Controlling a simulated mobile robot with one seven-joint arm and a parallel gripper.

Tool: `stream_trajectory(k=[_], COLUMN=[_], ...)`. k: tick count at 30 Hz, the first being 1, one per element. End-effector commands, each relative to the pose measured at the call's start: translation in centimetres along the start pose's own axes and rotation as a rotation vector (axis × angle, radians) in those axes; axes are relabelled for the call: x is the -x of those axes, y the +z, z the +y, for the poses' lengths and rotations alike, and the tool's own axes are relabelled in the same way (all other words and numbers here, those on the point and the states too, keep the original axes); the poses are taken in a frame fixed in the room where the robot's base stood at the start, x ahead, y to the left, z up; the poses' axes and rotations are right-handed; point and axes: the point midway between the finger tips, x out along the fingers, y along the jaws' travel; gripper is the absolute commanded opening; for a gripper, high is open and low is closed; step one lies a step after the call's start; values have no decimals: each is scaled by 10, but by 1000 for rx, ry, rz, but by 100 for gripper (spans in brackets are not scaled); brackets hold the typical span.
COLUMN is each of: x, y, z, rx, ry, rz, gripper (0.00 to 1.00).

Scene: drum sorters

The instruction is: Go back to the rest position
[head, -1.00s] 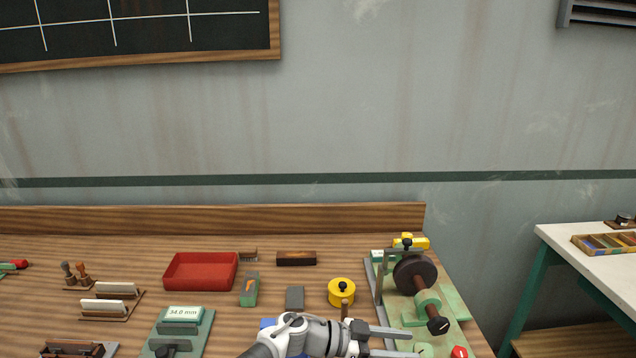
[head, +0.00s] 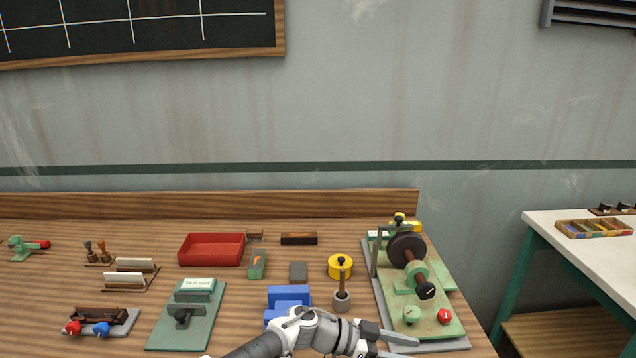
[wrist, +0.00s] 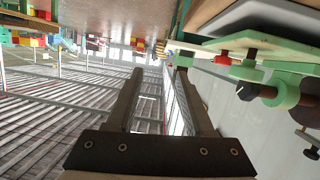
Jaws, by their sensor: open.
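My gripper (head: 396,344) is at the bottom of the head view, in front of the near edge of the green machine's base. Its two fingers are apart with nothing between them. In the wrist view my gripper (wrist: 158,72) is open and empty, with floor and shelving far beyond the fingers. The green machine (head: 410,290), with a dark drum and a red knob, stands at the right end of the bench; parts of it also show at the right of the wrist view (wrist: 285,92).
The wooden bench (head: 60,215) holds a red tray (head: 211,250), a yellow round tin (head: 340,264), a blue block (head: 288,297), a grey cup with a handle (head: 342,300) and a green gauge with a display (head: 187,315). A white table (head: 570,250) stands apart at right.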

Motion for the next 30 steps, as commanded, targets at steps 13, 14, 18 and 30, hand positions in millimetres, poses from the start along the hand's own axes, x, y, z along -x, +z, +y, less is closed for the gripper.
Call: stream_trajectory(k=[13,14,18,30], x=[-22,-20,-9,38], y=[36,38,40,9], z=[59,62,76,98], rx=[370,394,501,725], ry=[161,159,123,-192], rz=[-518,-556,-728,-1112], gripper=[52,52,52,52])
